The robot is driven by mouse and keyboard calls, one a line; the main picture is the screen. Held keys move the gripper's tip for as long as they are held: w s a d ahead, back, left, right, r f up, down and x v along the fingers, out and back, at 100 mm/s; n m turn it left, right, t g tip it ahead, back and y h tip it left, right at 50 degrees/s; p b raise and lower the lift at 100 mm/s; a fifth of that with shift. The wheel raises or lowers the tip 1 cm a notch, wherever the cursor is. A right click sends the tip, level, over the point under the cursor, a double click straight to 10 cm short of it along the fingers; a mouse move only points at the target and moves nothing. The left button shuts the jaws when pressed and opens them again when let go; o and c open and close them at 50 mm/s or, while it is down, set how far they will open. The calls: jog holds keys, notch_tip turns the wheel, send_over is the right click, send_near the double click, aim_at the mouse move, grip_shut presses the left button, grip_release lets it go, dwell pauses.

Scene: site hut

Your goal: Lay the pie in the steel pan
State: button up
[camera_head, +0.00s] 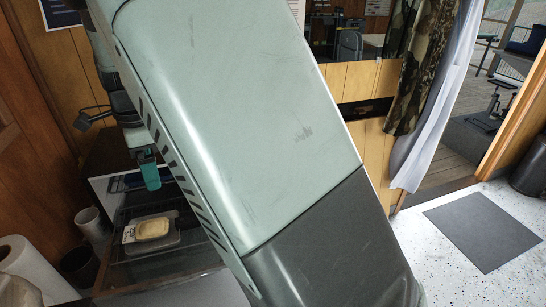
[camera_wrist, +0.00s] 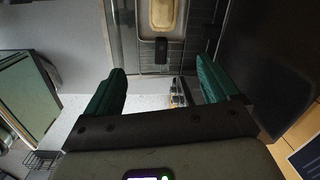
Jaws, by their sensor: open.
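The pie (camera_head: 152,228) is pale golden and oblong. In the head view it lies low at the left, on or in a flat grey piece (camera_head: 165,243) that may be the steel pan; I cannot tell for sure. In the wrist view the pie (camera_wrist: 166,14) is at the top edge, partly cut off, over a wire rack. My gripper (camera_wrist: 162,80) is open, with green fingers apart and nothing between them. In the head view my gripper (camera_head: 149,172) hangs above the pie, apart from it.
The wire rack (camera_head: 125,217) sits inside a dark open-fronted unit. A short dark handle-like block (camera_wrist: 161,50) lies below the pie in the wrist view. A paper roll (camera_head: 28,268) and cups (camera_head: 90,222) stand at the left. My arm hides much of the middle.

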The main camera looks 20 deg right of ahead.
jog(key=s+d+r+n+t, duration=0.2)
jog(key=s+d+r+n, duration=0.5)
jog(key=s+d+r, duration=0.5)
jog(key=s+d+r+n+t, duration=0.1)
jog(key=s+d+n, duration=0.3)
jog(key=s, duration=0.3)
jog(key=s+d+r+n+t, duration=0.1)
jog(key=s+d+n+t, duration=0.1)
jog(key=s+d+n, duration=0.2)
jog(key=s, duration=0.2)
jog(key=shift+s+d+r+n+h, duration=0.15)
jog(key=shift+s+r+n+h, duration=0.05)
jog(key=shift+s+n+h, duration=0.2)
